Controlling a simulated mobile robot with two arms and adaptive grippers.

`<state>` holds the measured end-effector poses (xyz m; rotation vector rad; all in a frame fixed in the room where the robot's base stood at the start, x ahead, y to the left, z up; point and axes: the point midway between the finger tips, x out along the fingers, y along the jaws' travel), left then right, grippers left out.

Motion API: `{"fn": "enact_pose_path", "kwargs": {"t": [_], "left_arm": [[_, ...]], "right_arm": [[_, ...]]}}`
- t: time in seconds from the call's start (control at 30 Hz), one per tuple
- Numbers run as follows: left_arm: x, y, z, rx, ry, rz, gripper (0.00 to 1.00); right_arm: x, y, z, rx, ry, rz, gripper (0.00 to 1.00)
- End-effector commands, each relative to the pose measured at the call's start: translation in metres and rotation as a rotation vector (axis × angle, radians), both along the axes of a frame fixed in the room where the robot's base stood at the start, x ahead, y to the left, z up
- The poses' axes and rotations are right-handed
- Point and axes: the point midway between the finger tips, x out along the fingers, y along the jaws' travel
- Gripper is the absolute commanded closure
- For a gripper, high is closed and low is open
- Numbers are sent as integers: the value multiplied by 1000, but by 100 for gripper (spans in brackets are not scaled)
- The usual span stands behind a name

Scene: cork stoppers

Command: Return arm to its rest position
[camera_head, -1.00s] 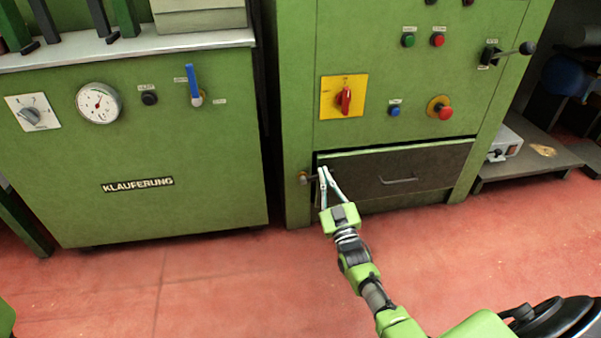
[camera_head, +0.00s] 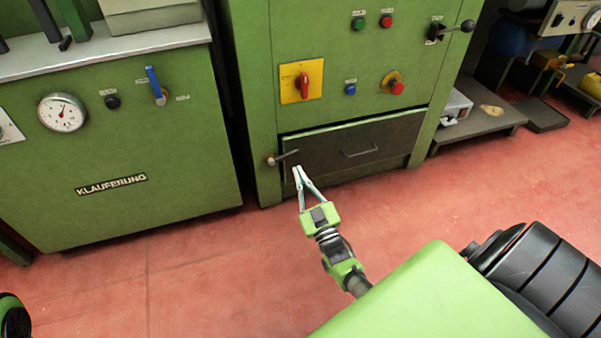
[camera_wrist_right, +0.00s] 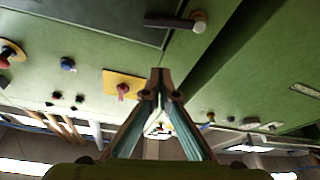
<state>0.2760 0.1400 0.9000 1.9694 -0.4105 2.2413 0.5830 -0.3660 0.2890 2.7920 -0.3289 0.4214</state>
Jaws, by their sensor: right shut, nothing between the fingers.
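My right gripper (camera_head: 297,169) is in front of the lower part of the green control cabinet (camera_head: 258,140). Its fingers meet at the tips, with nothing held between them. In the head view the fingertips show just below the small lever (camera_head: 283,157) beside the dark drawer (camera_head: 350,147). The right wrist view shows the closed fingers (camera_wrist_right: 160,72) in the middle, with the lever (camera_wrist_right: 182,23) above and apart from them. My left gripper is not in view.
A green KLAUFERUNG machine (camera_head: 110,150) with a gauge (camera_head: 62,113) stands at the left. A low platform (camera_head: 480,125) with a grey box (camera_head: 455,106) is at the right. The red floor (camera_head: 210,270) in front is clear.

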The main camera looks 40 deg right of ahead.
Motion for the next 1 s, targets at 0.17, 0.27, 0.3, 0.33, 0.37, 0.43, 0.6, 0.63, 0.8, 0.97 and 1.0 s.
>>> {"fn": "enact_pose_path", "kwargs": {"t": [0.17,0.27,0.3,0.33,0.37,0.43,0.6,0.63,0.8,0.97,1.0], "left_arm": [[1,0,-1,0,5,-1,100],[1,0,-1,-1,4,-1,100],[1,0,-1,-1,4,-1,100],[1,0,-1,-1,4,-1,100],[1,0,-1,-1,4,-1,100],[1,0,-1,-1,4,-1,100],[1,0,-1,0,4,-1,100],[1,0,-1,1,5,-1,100],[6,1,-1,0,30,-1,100],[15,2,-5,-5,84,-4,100],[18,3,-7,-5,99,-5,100]], "right_arm": [[-5,1,-2,0,-1,0,100],[-5,1,-2,0,-1,0,100],[-5,1,-2,0,-1,0,100],[-5,1,-2,0,0,0,100],[-5,1,-2,0,0,0,100],[-5,1,-2,0,0,0,100],[-5,1,-2,0,-1,0,100],[-4,1,-1,-1,-2,1,100],[-5,20,38,-4,-64,44,100],[-16,71,134,4,-224,158,100],[-23,86,161,9,-271,193,100]]}}
